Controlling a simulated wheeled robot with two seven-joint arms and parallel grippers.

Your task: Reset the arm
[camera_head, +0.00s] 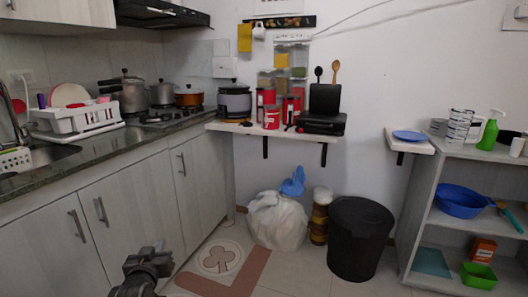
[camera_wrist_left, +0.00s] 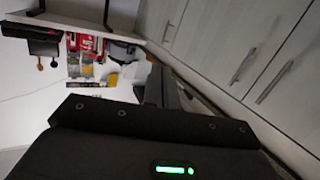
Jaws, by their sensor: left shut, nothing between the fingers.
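My left gripper (camera_head: 150,262) shows at the bottom of the head view, low in front of the grey lower cabinets, above the floor. It is shut and holds nothing. In the left wrist view the dark gripper body with a green light fills the lower part, and the narrow fingers (camera_wrist_left: 166,88) point towards the cabinets and shelf. My right gripper is in neither view.
Grey cabinets (camera_head: 133,205) run along the left. A wall shelf (camera_head: 265,131) holds red canisters (camera_head: 271,117) and black appliances. A white bag (camera_head: 277,222) and black bin (camera_head: 360,238) stand below. An open shelf unit (camera_head: 470,160) is at right. The floor ahead is partly clear.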

